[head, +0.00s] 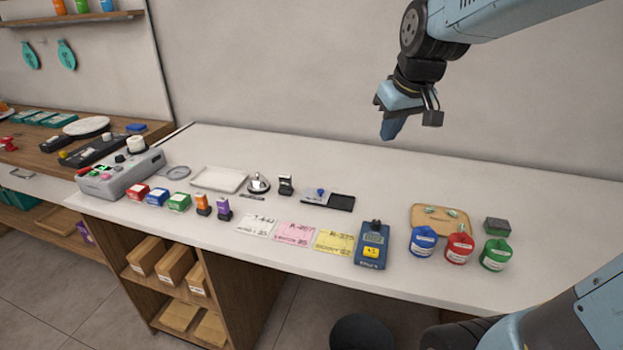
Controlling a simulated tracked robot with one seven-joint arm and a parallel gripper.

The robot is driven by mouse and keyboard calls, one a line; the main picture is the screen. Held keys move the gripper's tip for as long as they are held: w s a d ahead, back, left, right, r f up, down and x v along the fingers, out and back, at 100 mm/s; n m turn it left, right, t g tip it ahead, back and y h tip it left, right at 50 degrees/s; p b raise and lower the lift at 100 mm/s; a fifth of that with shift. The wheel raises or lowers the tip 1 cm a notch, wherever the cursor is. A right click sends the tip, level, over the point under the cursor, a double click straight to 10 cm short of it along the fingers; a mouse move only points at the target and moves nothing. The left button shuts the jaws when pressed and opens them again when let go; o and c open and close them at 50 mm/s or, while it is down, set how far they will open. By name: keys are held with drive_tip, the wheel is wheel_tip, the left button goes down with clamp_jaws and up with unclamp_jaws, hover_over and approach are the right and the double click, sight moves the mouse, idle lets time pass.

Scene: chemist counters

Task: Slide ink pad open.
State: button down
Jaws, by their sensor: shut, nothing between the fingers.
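A flat dark pad (342,203) with a pale left part and a small blue knob (320,191) lies on the white counter, right of the middle of its back row. It looks like the ink pad, but its lid and how far it is open are too small to tell. My gripper (390,131) hangs in the air above the counter, higher in the picture and to the right of the pad. It points down, shut and empty, apart from everything.
Left of the pad stand a black stamp (285,185), a silver bell (258,184) and a white tray (205,187). In front lie paper cards (294,235) and a blue device (372,259). Right are a wooden board (421,213), several bottles (459,245) and a dark green block (497,227).

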drive_tip(key=w+a+f+n, duration=0.2)
drive_tip(key=w+a+f, duration=0.35)
drive_tip(key=w, duration=0.45)
drive_tip(key=n+g+y, duration=0.2)
drive_tip(key=n, duration=0.1)
hover_over(313, 191)
wheel_tip(313, 191, down, 9)
drive_tip(key=x, duration=0.9)
drive_tip(key=shift+s+d+f, duration=0.15)
drive_tip(key=shift+d+f, duration=0.2)
drive_tip(key=shift+f, duration=0.05)
drive_tip(key=shift+s+d+f, duration=0.1)
drive_tip(key=shift+s+d, duration=0.7)
drive_tip(key=shift+s, duration=0.05)
drive_tip(key=shift+s+d+f, duration=0.3)
drive_tip(key=shift+s+d, duration=0.25)
drive_tip(key=shift+s, duration=0.05)
drive_tip(key=shift+s+d, duration=0.4)
drive_tip(key=shift+d, duration=0.65)
drive_tip(key=shift+s+d, duration=0.35)
drive_tip(key=shift+d, duration=0.75)
drive_tip(key=shift+s+d, duration=0.4)
drive_tip(key=shift+d, duration=0.65)
